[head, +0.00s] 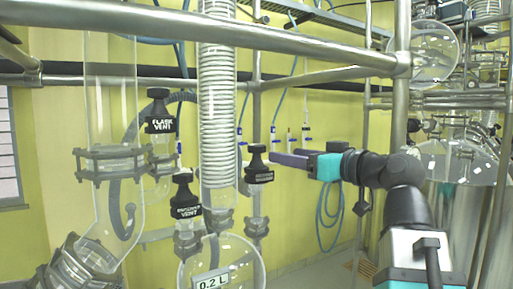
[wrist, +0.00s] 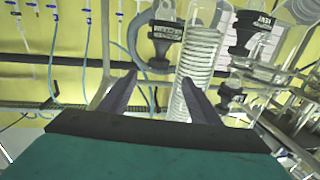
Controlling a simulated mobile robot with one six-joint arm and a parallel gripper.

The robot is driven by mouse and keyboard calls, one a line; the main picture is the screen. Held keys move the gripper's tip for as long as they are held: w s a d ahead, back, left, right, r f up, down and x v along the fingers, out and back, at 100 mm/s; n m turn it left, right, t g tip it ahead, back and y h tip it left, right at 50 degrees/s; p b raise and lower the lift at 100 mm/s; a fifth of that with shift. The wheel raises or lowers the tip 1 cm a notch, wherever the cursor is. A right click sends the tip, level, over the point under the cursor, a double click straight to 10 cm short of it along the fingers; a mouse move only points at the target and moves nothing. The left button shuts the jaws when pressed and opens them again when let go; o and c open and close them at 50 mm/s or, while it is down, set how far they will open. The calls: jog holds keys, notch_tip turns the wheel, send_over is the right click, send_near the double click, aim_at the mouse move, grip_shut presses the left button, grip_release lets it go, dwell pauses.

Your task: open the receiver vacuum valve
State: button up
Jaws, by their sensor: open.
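The receiver vacuum valve (head: 258,168) has a black cap with a label too small to read fully. It stands upright on glass, right of the coiled condenser in the head view. My gripper (head: 276,159) reaches in from the right, its dark fingers close to the cap's right side; I cannot tell if they touch. In the wrist view my gripper (wrist: 161,88) is open, with nothing between the fingertips. A black labelled valve (wrist: 160,38), likely the same one, shows beyond the fingertips, higher in the picture. The far finger is hidden in the head view.
Other black valves are the flask vent (head: 160,115) and a lower vent valve (head: 185,197). The coiled glass condenser (head: 218,100) and the 0.2 L receiver flask (head: 235,262) are close. A metal rail (head: 180,25) crosses above; an upright post (head: 402,100) stands right.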

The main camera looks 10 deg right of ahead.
aim_at(264, 150)
jog(key=shift+w+r, duration=0.1)
jog(key=shift+w, duration=0.05)
dwell(0.3)
jog(key=shift+b+x, duration=1.9)
jog(key=shift+x, duration=0.75)
jog(key=p+x, duration=0.1)
jog(key=x, duration=0.2)
jog(key=p+x, duration=0.1)
jog(key=x, duration=0.3)
jog(key=shift+r+p, duration=0.2)
jog(key=shift+p, duration=0.2)
jog(key=shift+w+a+f, duration=0.1)
jog(key=shift+w+a, duration=0.15)
jog(key=shift+w, duration=0.3)
jog(key=c, duration=1.1)
jog(key=shift+o, duration=0.2)
jog(key=n+g+y+b, duration=0.1)
jog(key=y+b, duration=0.1)
jog(key=b, duration=0.1)
jog(key=shift+w+d+f+n, duration=0.1)
jog(key=shift+n, duration=0.2)
